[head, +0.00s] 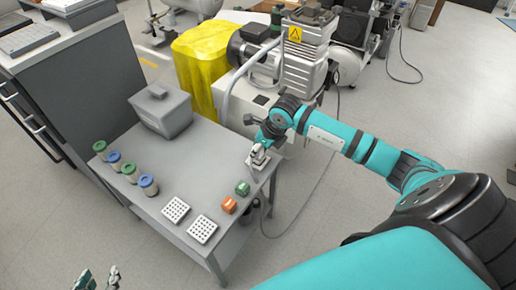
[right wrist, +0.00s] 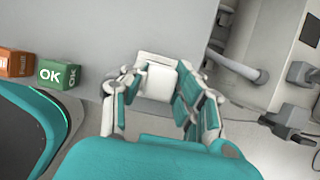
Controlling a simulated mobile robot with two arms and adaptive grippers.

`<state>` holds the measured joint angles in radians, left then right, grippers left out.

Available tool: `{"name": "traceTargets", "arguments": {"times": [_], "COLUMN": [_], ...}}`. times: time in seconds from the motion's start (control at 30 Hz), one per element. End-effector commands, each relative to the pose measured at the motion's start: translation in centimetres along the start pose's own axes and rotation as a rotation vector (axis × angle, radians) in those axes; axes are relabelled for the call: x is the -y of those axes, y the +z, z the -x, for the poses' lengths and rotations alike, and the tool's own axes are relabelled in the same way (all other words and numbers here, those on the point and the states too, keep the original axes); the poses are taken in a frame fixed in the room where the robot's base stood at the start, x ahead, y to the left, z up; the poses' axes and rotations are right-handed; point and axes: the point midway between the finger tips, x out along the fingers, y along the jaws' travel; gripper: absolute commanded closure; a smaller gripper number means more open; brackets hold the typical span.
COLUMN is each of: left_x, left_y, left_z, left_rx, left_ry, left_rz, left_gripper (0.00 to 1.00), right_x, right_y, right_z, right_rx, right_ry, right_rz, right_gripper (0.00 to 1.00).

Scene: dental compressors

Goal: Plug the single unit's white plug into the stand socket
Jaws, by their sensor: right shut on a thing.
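My right gripper (right wrist: 165,95) reaches over the right edge of the grey table. Its fingers are shut around a white block-shaped piece (right wrist: 157,80), which appears to be the white plug. In the head view the right gripper (head: 260,152) is small, with a pale piece (head: 258,161) under it at the table edge. A thin grey cable (head: 300,205) hangs near that edge and loops over the floor. I cannot make out the socket opening or whether the plug is in it. My left gripper (head: 99,279) is open and empty at the bottom left.
The grey table (head: 195,165) holds a grey box (head: 160,110), several capped jars (head: 130,173), two white hole trays (head: 203,229), an orange cube (head: 229,204) and a green cube (head: 242,188). The compressor unit (head: 300,65) and yellow cover (head: 203,60) stand behind. Floor on the right is open.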

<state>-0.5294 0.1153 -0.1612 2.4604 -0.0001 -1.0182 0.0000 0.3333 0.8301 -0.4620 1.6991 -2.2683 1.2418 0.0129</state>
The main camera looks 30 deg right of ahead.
Motion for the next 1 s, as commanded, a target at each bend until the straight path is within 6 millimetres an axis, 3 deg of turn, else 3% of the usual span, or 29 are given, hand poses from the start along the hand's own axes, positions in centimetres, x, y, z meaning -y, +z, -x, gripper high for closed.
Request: {"name": "traceTargets", "arguments": {"times": [0.97,1.0], "left_x": [-0.2,-0.2], "left_y": [-1.6,-1.7], "left_z": [-0.2,-0.2], "left_rx": [-0.081,-0.083], "left_ry": [0.005,0.005], "left_rz": [-0.002,-0.002], "left_gripper": [0.6,0.6], "right_x": [0.0,0.0], "right_y": [-0.2,-0.2], "right_z": [-0.4,-0.4], "right_rx": [0.0,0.0], "right_ry": [0.0,0.0], "right_rz": [0.0,0.0], "right_gripper": [1.0,0.69]}}
